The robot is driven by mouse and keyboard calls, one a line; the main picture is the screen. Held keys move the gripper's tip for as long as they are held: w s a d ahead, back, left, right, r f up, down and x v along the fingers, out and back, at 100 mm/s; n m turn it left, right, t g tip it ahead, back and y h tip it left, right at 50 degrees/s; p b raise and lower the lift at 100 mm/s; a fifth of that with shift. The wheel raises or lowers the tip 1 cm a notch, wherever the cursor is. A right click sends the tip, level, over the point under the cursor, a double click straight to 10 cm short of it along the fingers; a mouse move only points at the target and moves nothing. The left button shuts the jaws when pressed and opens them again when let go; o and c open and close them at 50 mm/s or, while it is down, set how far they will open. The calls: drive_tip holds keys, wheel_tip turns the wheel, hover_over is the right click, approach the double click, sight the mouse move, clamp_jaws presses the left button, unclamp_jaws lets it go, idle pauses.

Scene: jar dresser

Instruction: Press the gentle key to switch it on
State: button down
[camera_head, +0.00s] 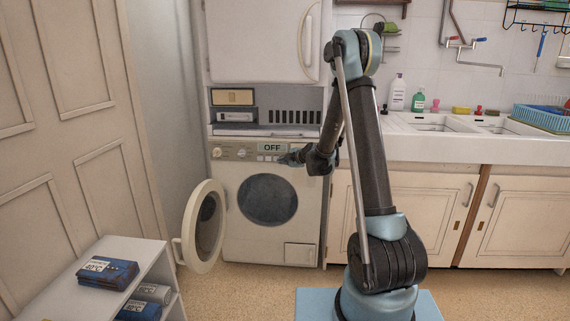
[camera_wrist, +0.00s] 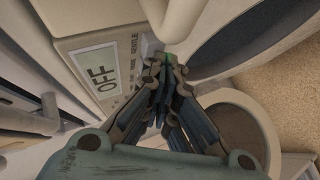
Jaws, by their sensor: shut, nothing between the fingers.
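The washing machine (camera_head: 235,225) has a control panel with a display (camera_head: 272,147) reading OFF; the display also shows in the wrist view (camera_wrist: 104,79). Small pale keys (camera_head: 265,158) sit in a row below it. In the wrist view, the label GENTLE (camera_wrist: 134,46) marks the end of the row, beside a pale key (camera_wrist: 149,45). My gripper (camera_wrist: 168,62) is shut and empty, its fingertips close to that key. I cannot tell whether they touch it. In the head view my gripper (camera_head: 285,158) is at the panel, hiding its right part.
The machine's round door (camera_head: 204,226) stands open to the left. A white shelf (camera_head: 140,262) with blue packets (camera_head: 108,274) is at the lower left. A counter with a sink (camera_head: 440,122) and bottles lies to the right. The floor before the machine is clear.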

drive_tip(key=shift+s, duration=0.15)
drive_tip(key=s, duration=0.6)
drive_tip(key=shift+a, duration=0.1)
idle(0.5)
drive_tip(key=s+d+r+m+g+h, duration=0.2)
drive_tip(key=s+d+r+m, duration=0.25)
drive_tip(key=s+d, duration=0.4)
drive_tip(key=s+d+r+m+g+h, duration=0.1)
drive_tip(key=s+d+r+m, duration=0.3)
drive_tip(key=s, duration=0.7)
drive_tip(key=s+d+f+m+g+h, duration=0.1)
drive_tip(key=s+d+m, duration=0.3)
drive_tip(key=s, duration=0.6)
drive_tip(key=s+d+f+m+g+h, duration=0.2)
drive_tip(key=s+d, duration=0.4)
drive_tip(key=s, duration=0.4)
drive_tip(key=s+d+f+m+g+h, duration=0.2)
drive_tip(key=s+d+f+m, duration=0.2)
drive_tip(key=s+m, duration=0.3)
drive_tip(key=s+d, duration=0.1)
drive_tip(key=s, duration=0.2)
drive_tip(key=shift+d, duration=0.25)
drive_tip(key=shift+f, duration=0.1)
